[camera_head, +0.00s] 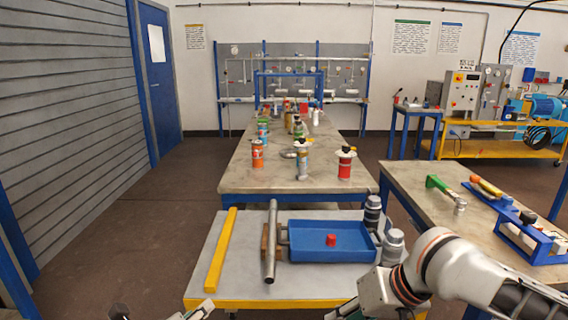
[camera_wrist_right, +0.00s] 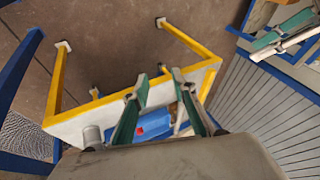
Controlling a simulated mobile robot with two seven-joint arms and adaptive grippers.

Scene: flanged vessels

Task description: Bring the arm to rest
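The task names an arm but no object. My left gripper (camera_head: 160,313) shows only by its fingertips at the bottom edge of the head view. The tips stand apart, with nothing seen between them. My right arm comes in at the lower right of the head view, in front of the small table, and its gripper is cut off there. In the right wrist view my right gripper (camera_wrist_right: 161,84) has its two green-padded fingers apart and holds nothing. It is near the small table, whose blue tray shows partly behind the fingers.
The small table (camera_head: 225,265) carries a yellow bar (camera_head: 221,250), a metal pipe (camera_head: 271,240), a blue tray (camera_head: 300,253) with a red piece (camera_head: 331,240), and grey flanged vessels (camera_head: 393,245). A long bench (camera_head: 285,183) with cans stands behind. A side bench (camera_head: 410,190) is right.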

